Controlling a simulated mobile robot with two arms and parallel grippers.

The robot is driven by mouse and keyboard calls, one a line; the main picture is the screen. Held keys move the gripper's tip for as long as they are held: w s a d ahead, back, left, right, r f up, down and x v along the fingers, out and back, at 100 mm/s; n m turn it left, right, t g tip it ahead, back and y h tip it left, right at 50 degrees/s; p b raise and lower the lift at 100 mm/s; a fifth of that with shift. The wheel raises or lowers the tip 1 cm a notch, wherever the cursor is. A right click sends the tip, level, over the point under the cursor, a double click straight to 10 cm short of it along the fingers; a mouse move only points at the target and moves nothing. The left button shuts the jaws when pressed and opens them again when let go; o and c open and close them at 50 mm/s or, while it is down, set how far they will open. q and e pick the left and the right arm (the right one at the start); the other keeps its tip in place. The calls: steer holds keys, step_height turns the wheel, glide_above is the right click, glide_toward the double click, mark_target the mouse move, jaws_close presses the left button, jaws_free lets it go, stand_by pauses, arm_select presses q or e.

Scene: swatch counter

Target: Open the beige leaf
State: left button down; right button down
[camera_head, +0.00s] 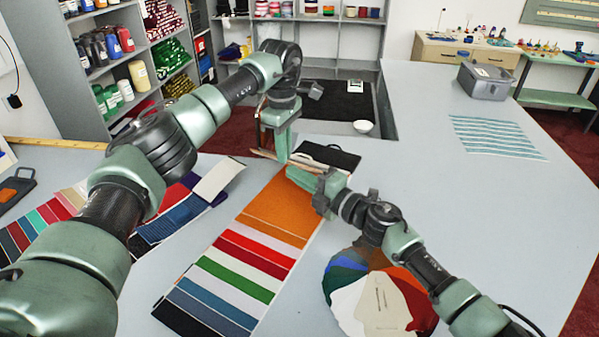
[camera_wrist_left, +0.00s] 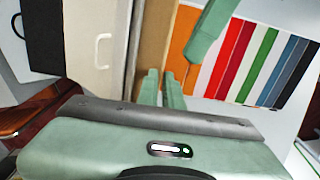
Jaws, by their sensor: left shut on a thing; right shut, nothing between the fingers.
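The beige leaf (camera_wrist_left: 90,72) has a pale handle and shows in the left wrist view between a black panel and a tan strip. In the head view it looks raised, nearly edge-on, at the far end of the striped swatch panel. My left gripper (camera_head: 280,158) is shut on the leaf's edge; its fingertips also show in the left wrist view (camera_wrist_left: 162,88). My right gripper (camera_head: 325,188) is shut and empty beside the orange stripe, just right of the leaf. Part of the leaf is hidden behind the grippers in the head view.
The striped swatch panel (camera_head: 241,268) lies on the grey counter (camera_head: 430,200). A black panel with a handle (camera_head: 330,154) is behind the leaf. A fan of round swatches (camera_head: 370,302) lies below my right arm. The counter's right side is mostly clear.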

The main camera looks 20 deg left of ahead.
steer(key=shift+w, duration=0.6)
steer(key=shift+d, duration=0.1)
steer(key=shift+r, duration=0.1)
arm_select(q)
steer(key=shift+f, duration=0.1)
arm_select(e)
steer(key=shift+w+r, duration=0.55)
steer(key=shift+r, duration=0.2)
arm_select(q)
steer(key=c, duration=1.5)
jaws_free()
steer(key=shift+c, duration=0.2)
arm_select(e)
steer(key=shift+w, duration=0.1)
steer(key=shift+f, duration=0.1)
